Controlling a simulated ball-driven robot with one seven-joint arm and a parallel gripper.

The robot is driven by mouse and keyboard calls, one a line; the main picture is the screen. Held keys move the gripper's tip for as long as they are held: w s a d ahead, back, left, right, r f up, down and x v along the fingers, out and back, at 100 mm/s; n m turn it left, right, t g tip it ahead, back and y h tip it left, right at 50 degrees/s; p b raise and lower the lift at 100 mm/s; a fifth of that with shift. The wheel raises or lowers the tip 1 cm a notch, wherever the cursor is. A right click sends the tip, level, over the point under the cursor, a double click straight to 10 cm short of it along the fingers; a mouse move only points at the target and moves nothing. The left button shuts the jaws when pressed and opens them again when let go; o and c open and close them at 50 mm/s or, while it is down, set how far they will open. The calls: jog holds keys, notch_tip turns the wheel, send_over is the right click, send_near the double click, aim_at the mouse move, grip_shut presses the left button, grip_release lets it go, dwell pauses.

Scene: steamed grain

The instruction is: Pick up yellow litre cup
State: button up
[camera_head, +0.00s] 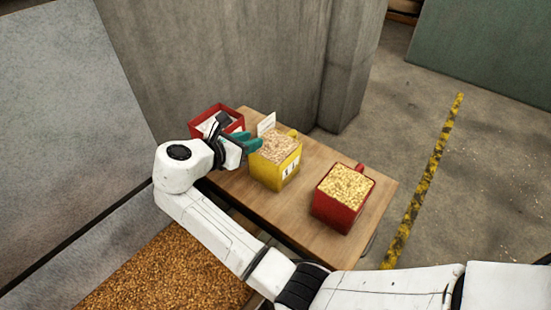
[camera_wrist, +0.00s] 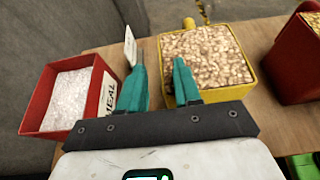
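The yellow litre cup (camera_head: 269,176) is square, full of pale flakes and stands upright on a wooden table. Its yellow handle (camera_head: 293,134) is at the far side. My gripper (camera_head: 250,142), with green fingers, is at the cup's left side. In the wrist view my gripper (camera_wrist: 158,68) is open, its fingers apart. The right finger overlaps the cup's left edge; I cannot tell whether it touches. The left finger is outside the cup.
A red box of white meal (camera_wrist: 47,128) stands left of my gripper. A white card (camera_head: 266,124) stands by the yellow cup. A red cup of yellow grain (camera_head: 336,214) stands to the right. The wooden table (camera_head: 301,215) has bare space between the cups. A concrete wall (camera_head: 245,60) is behind.

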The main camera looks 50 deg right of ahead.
jog(key=x, duration=0.5)
jog(key=shift+d, duration=0.1)
grip_shut()
jog(key=shift+r, duration=0.1)
dwell(1.2)
